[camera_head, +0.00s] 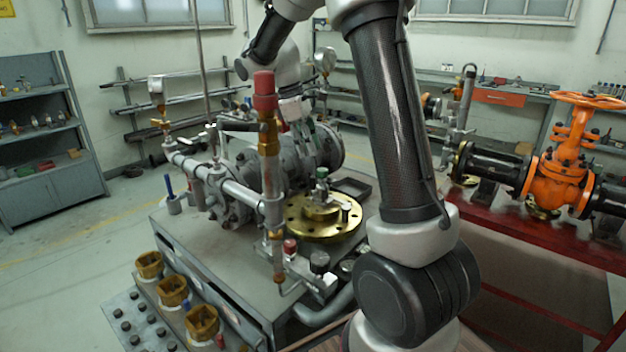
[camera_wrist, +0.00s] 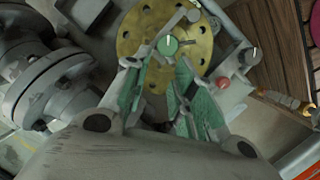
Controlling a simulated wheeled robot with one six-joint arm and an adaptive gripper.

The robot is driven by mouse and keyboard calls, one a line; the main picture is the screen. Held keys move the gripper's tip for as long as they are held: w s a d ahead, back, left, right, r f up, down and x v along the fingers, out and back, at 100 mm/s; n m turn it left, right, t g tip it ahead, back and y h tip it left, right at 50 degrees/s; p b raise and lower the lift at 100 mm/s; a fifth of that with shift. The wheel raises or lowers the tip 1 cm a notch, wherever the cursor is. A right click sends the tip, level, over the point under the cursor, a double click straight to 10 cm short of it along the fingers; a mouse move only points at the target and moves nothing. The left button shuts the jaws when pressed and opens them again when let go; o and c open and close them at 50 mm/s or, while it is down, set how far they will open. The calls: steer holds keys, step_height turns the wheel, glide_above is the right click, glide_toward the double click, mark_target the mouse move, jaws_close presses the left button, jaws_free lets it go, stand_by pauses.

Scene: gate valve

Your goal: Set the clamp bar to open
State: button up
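In the wrist view, a round brass flange (camera_wrist: 140,22) with bolt holes lies ahead of my gripper (camera_wrist: 162,62). A green knob (camera_wrist: 168,45) stands at its centre, and a thin grey bar (camera_wrist: 180,22) with a rounded end runs from near the knob toward the upper right. I take this bar for the clamp bar, but cannot tell its setting. My gripper's two green-padded fingers are apart, with tips just short of the knob and nothing visibly held.
A red-capped upright pipe (camera_head: 265,95) stands in front of the flange in the head view. Grey pipework (camera_head: 240,190) lies left of it. Brass cups (camera_head: 172,291) line the bench's front. An orange gate valve (camera_head: 560,180) stands on a red-framed table at right.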

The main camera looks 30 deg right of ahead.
steer(key=n+g, duration=0.1)
steer(key=n, duration=0.1)
glide_above(312, 176)
steer(key=w+a, duration=0.1)
steer(key=a, duration=0.1)
step_height(312, 176, down, 5)
steer(key=shift+h, duration=0.4)
steer(key=x, duration=0.8)
steer(key=shift+w+a+f, duration=0.2)
steer(key=shift+w+a, duration=0.05)
steer(key=shift+w, duration=0.05)
steer(key=shift+c, duration=0.4)
jaws_close()
